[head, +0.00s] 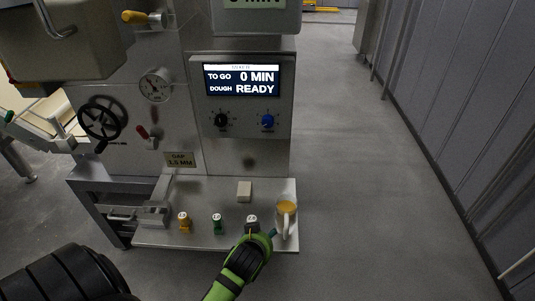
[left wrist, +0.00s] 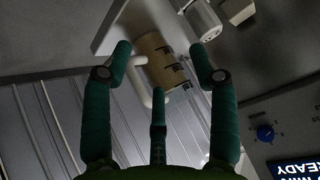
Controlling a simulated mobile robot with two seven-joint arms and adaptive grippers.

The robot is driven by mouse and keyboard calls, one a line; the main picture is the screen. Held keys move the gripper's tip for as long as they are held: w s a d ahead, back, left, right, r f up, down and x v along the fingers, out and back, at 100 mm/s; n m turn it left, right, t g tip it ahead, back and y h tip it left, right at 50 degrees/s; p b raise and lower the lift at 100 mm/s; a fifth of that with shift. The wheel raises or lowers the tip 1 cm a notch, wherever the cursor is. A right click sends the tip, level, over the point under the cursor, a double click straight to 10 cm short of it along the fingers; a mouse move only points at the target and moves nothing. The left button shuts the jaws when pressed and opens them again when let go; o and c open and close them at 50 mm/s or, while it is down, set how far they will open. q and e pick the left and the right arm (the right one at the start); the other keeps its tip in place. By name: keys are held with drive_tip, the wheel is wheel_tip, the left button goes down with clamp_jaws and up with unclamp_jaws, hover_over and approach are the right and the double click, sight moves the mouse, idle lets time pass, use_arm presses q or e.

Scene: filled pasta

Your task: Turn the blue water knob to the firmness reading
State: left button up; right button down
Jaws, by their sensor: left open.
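The blue water knob (head: 267,122) is on the machine's front panel, below the screen and right of a black knob (head: 221,121). The blue knob also shows in the left wrist view (left wrist: 265,132), at the right edge. The screen (head: 241,80) reads TO GO 0 MIN and DOUGH READY. A round gauge (head: 155,85) is left of the panel; its reading is too small to tell. My left gripper (head: 262,241) is low in front of the shelf, below the knob and apart from it. Its fingers (left wrist: 158,62) are spread and empty. My right gripper is not in view.
A jug (head: 286,212) with yellow contents stands on the shelf's right end, close to my left gripper. Yellow (head: 184,222), green (head: 217,224) and grey-topped (head: 252,222) shakers stand beside it. A pale block (head: 244,191) sits behind. The floor at right is clear.

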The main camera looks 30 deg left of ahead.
use_arm(q)
drive_tip(key=w+a+r+n+t+y, duration=0.3)
drive_tip(key=w+a+r, duration=0.3)
drive_tip(key=w+r, duration=0.3)
drive_tip(key=n+t+y+b, duration=0.1)
drive_tip(key=n+t+y, duration=0.1)
drive_tip(key=t+y, duration=0.15)
approach(268, 124)
drive_tip(key=a, duration=0.1)
drive_tip(key=shift+t, duration=0.25)
drive_tip(key=x, duration=0.7)
drive_tip(key=shift+w+d+f, duration=0.15)
drive_tip(key=shift+w+f, duration=0.1)
drive_tip(key=shift+w, duration=0.05)
drive_tip(key=shift+w+a, duration=0.25)
drive_tip(key=shift+w, duration=0.15)
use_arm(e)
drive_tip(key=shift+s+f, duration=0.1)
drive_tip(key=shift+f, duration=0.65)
use_arm(q)
drive_tip(key=c, duration=1.2)
